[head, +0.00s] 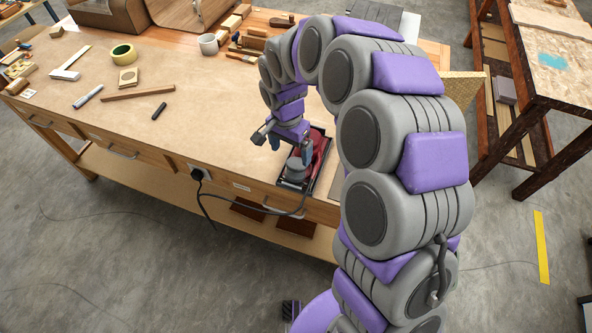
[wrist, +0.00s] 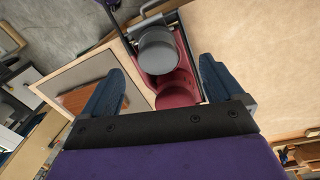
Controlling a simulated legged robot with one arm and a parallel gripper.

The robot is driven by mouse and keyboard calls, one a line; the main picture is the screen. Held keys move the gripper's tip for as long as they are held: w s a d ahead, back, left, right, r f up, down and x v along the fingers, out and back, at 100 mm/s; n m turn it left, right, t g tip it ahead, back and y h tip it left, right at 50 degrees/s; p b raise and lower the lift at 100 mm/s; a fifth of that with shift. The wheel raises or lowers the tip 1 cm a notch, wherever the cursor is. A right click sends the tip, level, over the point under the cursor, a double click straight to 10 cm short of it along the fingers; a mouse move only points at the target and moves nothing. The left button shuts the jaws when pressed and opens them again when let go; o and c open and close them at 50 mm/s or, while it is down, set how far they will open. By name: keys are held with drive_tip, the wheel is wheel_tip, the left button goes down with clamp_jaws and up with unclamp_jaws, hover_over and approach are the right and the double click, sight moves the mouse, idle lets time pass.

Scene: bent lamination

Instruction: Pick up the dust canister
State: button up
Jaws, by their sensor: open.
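The dust canister appears to be the grey cylinder (head: 296,168) on a dark red power tool (head: 321,150) near the front edge of the workbench. In the wrist view the grey cylinder (wrist: 158,50) lies ahead, between the lines of my two fingers, with the red tool body (wrist: 178,88) around and below it. My gripper (head: 291,147) is open just above the tool and close to the cylinder. In the wrist view its blue fingertips (wrist: 158,78) are wide apart with nothing held between them. I cannot tell whether either finger touches the tool.
The wooden workbench (head: 130,130) has free room left of the tool. A white mug (head: 208,44), a tape roll (head: 123,53), a marker (head: 88,97) and a wooden strip (head: 138,93) lie farther off. A black cord (head: 205,205) hangs at the bench front. Another table (head: 560,70) stands right.

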sight(294, 165)
wheel_tip(294, 165, down, 3)
drive_tip(key=shift+s+d+f+b, duration=0.1)
drive_tip(key=shift+d+f+b, duration=0.2)
drive_tip(key=shift+f, duration=0.6)
drive_tip(key=shift+s+d+f+b, duration=0.1)
drive_tip(key=shift+f+b, duration=0.35)
drive_tip(key=shift+f, duration=0.4)
drive_tip(key=shift+d+f+b, duration=0.15)
drive_tip(key=shift+f+b, duration=0.2)
drive_tip(key=shift+f, duration=0.55)
drive_tip(key=shift+d+r, duration=0.1)
drive_tip(key=shift+d, duration=0.05)
drive_tip(key=c, duration=0.7)
drive_tip(key=shift+c, duration=1)
